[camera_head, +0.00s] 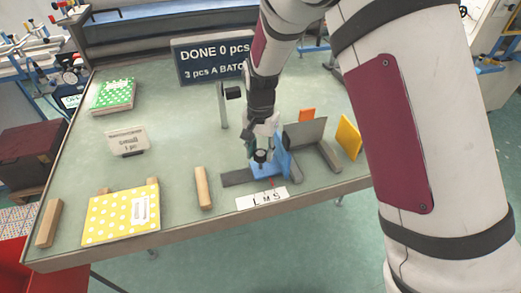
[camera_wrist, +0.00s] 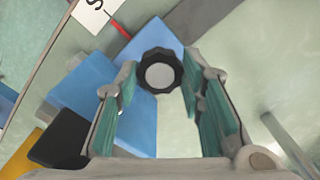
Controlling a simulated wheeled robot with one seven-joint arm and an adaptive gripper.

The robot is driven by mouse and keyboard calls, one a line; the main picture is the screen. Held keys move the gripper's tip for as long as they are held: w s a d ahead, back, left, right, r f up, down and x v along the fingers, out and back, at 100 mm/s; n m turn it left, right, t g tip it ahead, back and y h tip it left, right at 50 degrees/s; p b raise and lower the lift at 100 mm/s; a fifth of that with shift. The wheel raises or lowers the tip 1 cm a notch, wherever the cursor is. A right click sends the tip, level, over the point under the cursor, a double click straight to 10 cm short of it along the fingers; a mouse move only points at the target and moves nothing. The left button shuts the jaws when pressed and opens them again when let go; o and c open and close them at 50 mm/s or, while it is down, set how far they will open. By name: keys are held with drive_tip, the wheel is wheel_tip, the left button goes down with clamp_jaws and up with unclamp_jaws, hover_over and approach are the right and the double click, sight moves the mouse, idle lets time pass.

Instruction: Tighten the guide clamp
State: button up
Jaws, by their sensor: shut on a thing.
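The blue guide clamp (camera_head: 268,170) sits at the front of the table, on a flat grey bar (camera_head: 236,179). Its black round knob (camera_head: 260,156) is on top, under my gripper (camera_head: 261,147). In the wrist view the knob (camera_wrist: 159,72), with a grey centre, lies between the teal-padded fingertips of my gripper (camera_wrist: 160,80), which is shut on it. The blue body (camera_wrist: 145,40) spreads below and beside the knob. A red pointer (camera_wrist: 121,28) sticks out toward a white scale marked L M S (camera_head: 262,198). The knob's thread is hidden.
A grey upright plate (camera_head: 305,134) and an orange-yellow piece (camera_head: 348,137) stand right of the clamp. A wooden block (camera_head: 203,188) and a yellow dotted piece (camera_head: 121,214) lie left. A sign reading DONE 0 pcs (camera_head: 211,60) stands behind.

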sight(261, 153)
drive_tip(key=o, duration=1.1)
drive_tip(key=shift+o, duration=0.2)
wheel_tip(261, 153, up, 12)
